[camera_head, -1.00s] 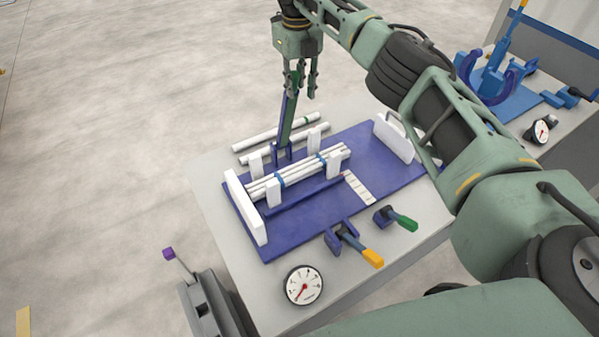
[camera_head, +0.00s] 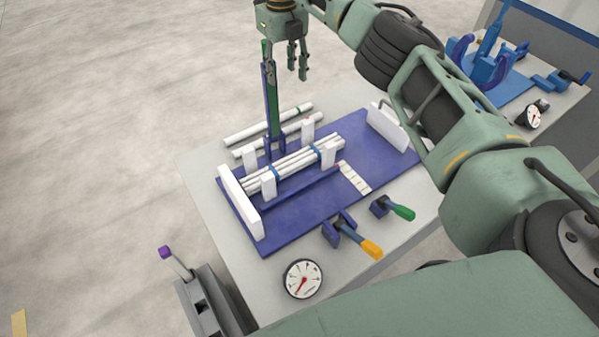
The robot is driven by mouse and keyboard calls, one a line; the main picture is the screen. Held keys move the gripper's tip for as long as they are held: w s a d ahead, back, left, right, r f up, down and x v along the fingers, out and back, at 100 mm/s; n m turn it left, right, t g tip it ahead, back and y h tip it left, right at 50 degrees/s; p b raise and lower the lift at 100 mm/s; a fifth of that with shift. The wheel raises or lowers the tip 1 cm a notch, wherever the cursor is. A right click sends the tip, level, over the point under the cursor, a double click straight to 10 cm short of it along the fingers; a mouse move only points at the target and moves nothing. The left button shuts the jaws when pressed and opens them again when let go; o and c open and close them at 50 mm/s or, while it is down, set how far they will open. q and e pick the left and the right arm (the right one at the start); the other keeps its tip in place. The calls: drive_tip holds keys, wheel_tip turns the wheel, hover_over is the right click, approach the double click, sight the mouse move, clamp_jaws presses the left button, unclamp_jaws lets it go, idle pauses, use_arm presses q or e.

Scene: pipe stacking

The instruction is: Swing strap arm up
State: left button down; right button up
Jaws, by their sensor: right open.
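The strap arm (camera_head: 273,105) is a blue bar with a green face. It stands nearly upright from its blue hinge (camera_head: 276,144) at the far long side of the blue base plate (camera_head: 300,218), leaning slightly left toward its top. My right gripper (camera_head: 287,78) is open above the hinge. One finger is at the upper part of the strap arm; whether it touches is hard to tell. The other finger hangs free to the right. A bundle of white pipes (camera_head: 296,164) with blue bands lies between white posts on the plate. My left gripper is out of view.
Loose white pipes (camera_head: 290,118) lie behind the plate. Clamps with yellow (camera_head: 371,248) and green (camera_head: 403,212) handles and a dial gauge (camera_head: 303,279) are at the near side. A blue fixture (camera_head: 497,68) stands at upper right. My right arm spans the right side.

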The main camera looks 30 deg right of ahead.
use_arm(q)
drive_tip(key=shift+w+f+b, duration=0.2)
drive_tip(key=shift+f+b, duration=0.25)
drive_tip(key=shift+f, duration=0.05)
use_arm(e)
drive_tip(key=s+r, duration=0.5)
drive_tip(key=s, duration=0.3)
drive_tip(key=shift+d, duration=0.3)
idle(0.3)
